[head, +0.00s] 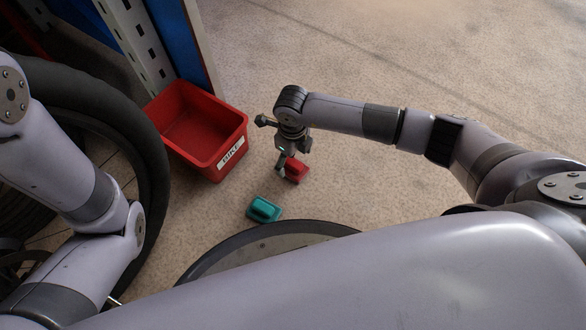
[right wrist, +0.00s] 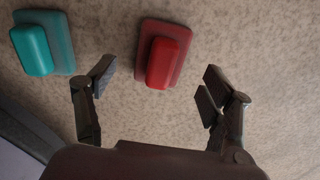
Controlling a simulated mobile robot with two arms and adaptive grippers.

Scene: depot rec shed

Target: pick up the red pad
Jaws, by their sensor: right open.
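The red pad (head: 296,171) lies on the floor in the head view, partly covered by my right gripper (head: 288,160). In the right wrist view the red pad (right wrist: 163,54) lies flat, a raised block on a wider base. My right gripper (right wrist: 158,82) is open there, its fingers apart and empty. The pad shows beyond the fingertips, between their lines and nearer the left finger; I see no contact. My left gripper is out of view; only part of my left arm shows in the head view.
A teal pad (head: 263,209) lies near the red one; it also shows in the right wrist view (right wrist: 36,48). A red bin (head: 228,143) with a white label stands behind, beside a shelf post (head: 133,42). A large wheel (head: 148,150) is at left. Floor to the right is clear.

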